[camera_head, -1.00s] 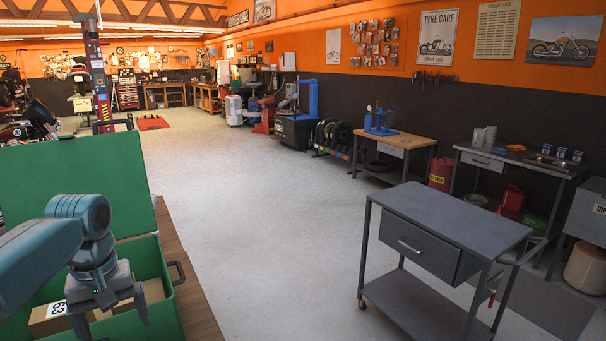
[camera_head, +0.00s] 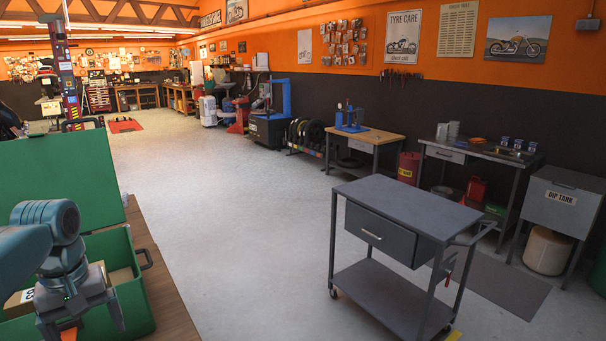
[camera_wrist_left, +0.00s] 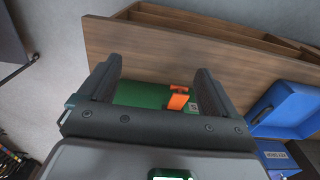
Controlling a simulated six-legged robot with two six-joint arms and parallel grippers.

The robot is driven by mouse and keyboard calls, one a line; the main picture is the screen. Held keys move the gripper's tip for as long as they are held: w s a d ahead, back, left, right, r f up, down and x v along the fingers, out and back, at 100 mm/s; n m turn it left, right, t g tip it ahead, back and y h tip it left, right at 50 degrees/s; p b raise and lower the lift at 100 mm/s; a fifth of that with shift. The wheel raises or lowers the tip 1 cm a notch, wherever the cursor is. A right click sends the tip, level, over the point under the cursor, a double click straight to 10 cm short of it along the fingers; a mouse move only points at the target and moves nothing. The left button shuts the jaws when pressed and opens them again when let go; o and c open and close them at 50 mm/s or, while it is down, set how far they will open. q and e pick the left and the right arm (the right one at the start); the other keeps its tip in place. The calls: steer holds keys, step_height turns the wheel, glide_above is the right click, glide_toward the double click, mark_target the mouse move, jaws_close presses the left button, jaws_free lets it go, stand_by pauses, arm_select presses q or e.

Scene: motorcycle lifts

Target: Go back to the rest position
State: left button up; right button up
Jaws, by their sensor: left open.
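My left gripper (camera_head: 82,326) is at the lower left of the head view, over the open green box (camera_head: 136,300). Its two fingers are apart in the left wrist view (camera_wrist_left: 158,78), with nothing gripped between them. Beyond the fingers, an orange piece (camera_wrist_left: 178,101) shows against a green surface. An orange piece (camera_head: 69,334) also shows by the gripper in the head view. A cardboard box (camera_head: 22,300) with a number label lies in the green box, partly hidden by my arm. My right gripper is not in view.
The green box stands on a wooden top (camera_head: 165,295), its lid (camera_head: 60,180) raised. A grey wheeled cart (camera_head: 415,212) stands to the right. The floor between is clear. In the wrist view, a blue bin (camera_wrist_left: 295,103) is beside a wooden edge (camera_wrist_left: 170,55).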

arm_select(q)
steer(key=w+d+f+m+h, duration=0.1)
steer(key=w+d+f, duration=0.15)
steer(key=f, duration=0.35)
steer(key=w+d+f+m, duration=0.1)
steer(key=w+d+f, duration=0.15)
steer(key=f, duration=0.35)
steer(key=s+d+f+m+h, duration=0.1)
steer(key=s+d+f, duration=0.1)
steer(key=d+f, duration=0.55)
steer(key=s+d+f+m+h, duration=0.15)
steer(key=d+f, duration=0.25)
steer(key=f, duration=0.6)
steer(key=s+d+f, duration=0.5)
steer(key=s, duration=0.4)
steer(key=s+d+f+m, duration=0.1)
steer(key=s+d+f, duration=0.4)
steer(key=s, duration=0.5)
steer(key=shift+x, duration=0.9)
